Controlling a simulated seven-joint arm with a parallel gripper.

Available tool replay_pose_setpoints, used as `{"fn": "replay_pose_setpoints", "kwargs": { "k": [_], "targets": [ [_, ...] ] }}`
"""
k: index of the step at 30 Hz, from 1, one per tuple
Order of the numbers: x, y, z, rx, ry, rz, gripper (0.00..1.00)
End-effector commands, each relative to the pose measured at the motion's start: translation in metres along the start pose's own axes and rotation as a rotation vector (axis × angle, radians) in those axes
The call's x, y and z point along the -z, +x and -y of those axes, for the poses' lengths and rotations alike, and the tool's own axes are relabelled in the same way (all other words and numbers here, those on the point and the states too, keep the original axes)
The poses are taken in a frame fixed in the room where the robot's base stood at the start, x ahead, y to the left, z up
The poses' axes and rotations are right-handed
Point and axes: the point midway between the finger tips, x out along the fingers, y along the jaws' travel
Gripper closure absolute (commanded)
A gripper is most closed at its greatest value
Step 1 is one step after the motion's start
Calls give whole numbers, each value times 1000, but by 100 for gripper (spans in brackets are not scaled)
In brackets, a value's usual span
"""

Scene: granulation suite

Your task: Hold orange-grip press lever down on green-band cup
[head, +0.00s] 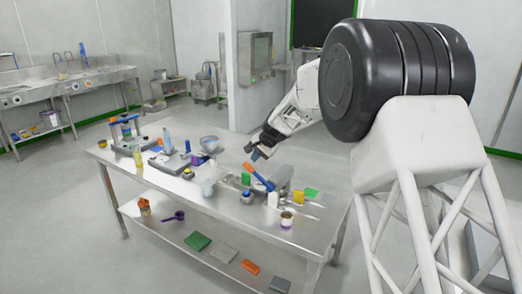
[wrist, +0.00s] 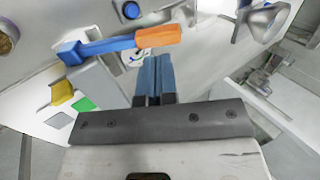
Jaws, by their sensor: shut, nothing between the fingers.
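The press lever has a blue arm and an orange grip (head: 249,168); in the head view it slants up to the left from a grey press (head: 282,175). In the wrist view the orange grip (wrist: 158,36) lies just ahead of my fingertips, with the blue arm (wrist: 108,46) running left. My gripper (head: 257,153) is above the table, close to the raised grip. Its blue fingers (wrist: 153,62) are together and empty; I cannot tell if they touch the grip. I cannot make out the green-band cup; a pale round part (wrist: 135,57) shows partly behind the grip.
Bare tabletop lies at the front left.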

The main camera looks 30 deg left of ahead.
Motion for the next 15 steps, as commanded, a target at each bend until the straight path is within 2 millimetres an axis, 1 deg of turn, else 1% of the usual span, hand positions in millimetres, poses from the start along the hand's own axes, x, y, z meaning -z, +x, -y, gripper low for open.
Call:
{"fn": "replay_pose_setpoints", "kwargs": {
  "k": [3,6,10,15],
  "targets": [
    [0,15,0,0,0,1,100],
    [0,24,0,0,0,1,100],
    [0,32,0,1,0,0,100],
    [0,36,0,1,0,-1,100]
  ]
}}
